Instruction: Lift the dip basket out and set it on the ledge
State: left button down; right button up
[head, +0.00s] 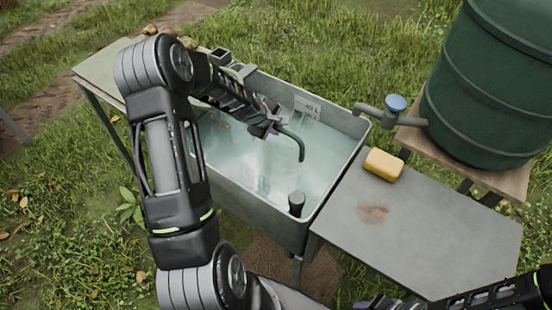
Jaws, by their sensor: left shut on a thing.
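The handle's free end hangs down over the water. The basket's body cannot be made out clearly; the gripper, arm and cloudy water hide it. A flat grey ledge (430,225) adjoins the sink on the right. My right gripper (372,302) shows only partly at the bottom edge, below the ledge's front, and its jaws cannot be read.
A yellow sponge (384,164) and a brown stain lie on the grey ledge; its middle and right are clear. A tap (395,108) with a blue knob juts from the green barrel (490,85). A dark upright plug (296,203) stands at the sink's near corner.

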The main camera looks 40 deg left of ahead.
pick_arm(q)
jog(key=shift+w+r, duration=0.1)
jog(key=shift+r, duration=0.1)
dwell(0.3)
jog(key=shift+r, duration=0.5)
notch_tip(320, 180, up, 17)
jog(key=shift+p, duration=0.4)
jog(key=shift+f, duration=0.1)
notch_tip(320, 180, up, 9)
jog(key=p, duration=0.7)
jog(key=shift+p, duration=0.3)
